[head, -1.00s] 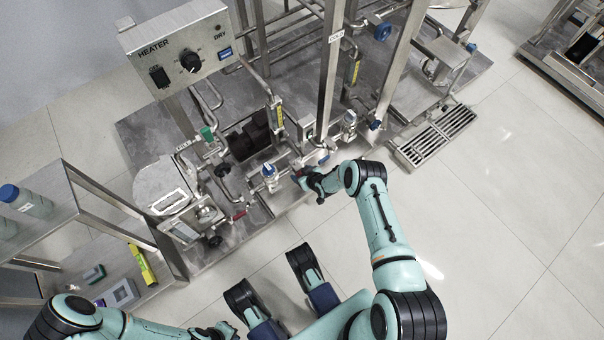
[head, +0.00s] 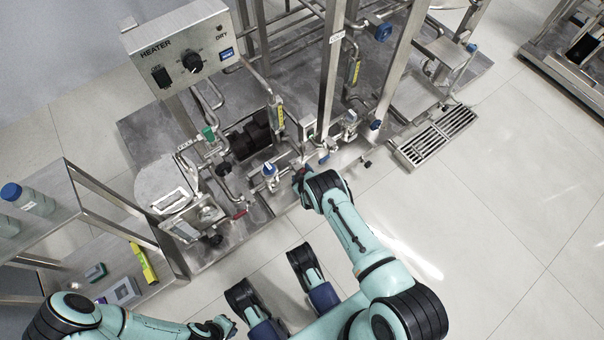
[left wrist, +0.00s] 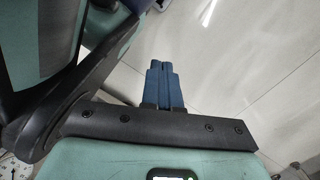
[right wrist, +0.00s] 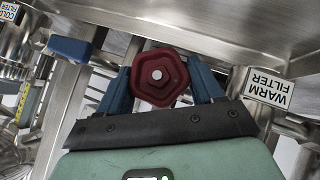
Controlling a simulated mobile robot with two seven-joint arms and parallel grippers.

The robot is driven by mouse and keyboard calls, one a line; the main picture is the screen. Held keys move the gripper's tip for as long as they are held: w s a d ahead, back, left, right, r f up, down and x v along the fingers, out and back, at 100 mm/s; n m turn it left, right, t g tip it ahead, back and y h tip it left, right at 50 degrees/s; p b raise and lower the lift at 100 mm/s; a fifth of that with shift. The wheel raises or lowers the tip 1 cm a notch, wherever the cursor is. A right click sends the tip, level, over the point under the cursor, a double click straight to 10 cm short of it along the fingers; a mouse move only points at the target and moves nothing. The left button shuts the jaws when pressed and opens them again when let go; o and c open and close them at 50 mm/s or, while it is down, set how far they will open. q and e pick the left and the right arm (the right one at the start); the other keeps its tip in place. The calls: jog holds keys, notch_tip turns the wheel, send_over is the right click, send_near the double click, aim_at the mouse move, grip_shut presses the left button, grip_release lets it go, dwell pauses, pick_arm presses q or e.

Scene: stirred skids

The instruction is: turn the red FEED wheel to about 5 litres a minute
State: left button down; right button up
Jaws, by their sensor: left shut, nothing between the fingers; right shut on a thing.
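The red wheel (right wrist: 161,76) is a small five-sided knob with a pale centre, seen face-on in the right wrist view. My right gripper (right wrist: 162,84) has its blue fingers on both sides of the wheel and is shut on it. In the head view my right gripper (head: 301,176) is at the front edge of the skid, and my wrist hides most of the wheel. My left gripper (head: 226,323) hangs low over the floor; the left wrist view shows its blue fingers (left wrist: 162,84) together and empty. No flow reading is legible.
A WARM FILTER label (right wrist: 270,88) reads upside down right of the wheel, and a blue handle (right wrist: 70,49) is at left. Yellow-marked tubes (head: 279,117), pipes and a HEATER box (head: 183,48) stand on the skid. A shelf (head: 110,235) is at left.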

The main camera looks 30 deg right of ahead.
jog(key=o, duration=1)
jog(key=shift+c, duration=0.2)
pick_arm(q)
jog(key=w+d+r+t+p, duration=0.2)
jog(key=w+r+p, duration=0.4)
jog(key=w+r, duration=0.3)
jog(key=shift+w+r+m+t, duration=0.15)
jog(key=shift+w+m+t, duration=0.2)
jog(key=shift+t, duration=0.55)
pick_arm(e)
jog(key=v, duration=1.3)
jog(key=shift+a, duration=0.15)
pick_arm(q)
jog(key=shift+d, duration=0.1)
pick_arm(e)
jog(key=shift+s+r, duration=0.1)
jog(key=shift+s, duration=0.1)
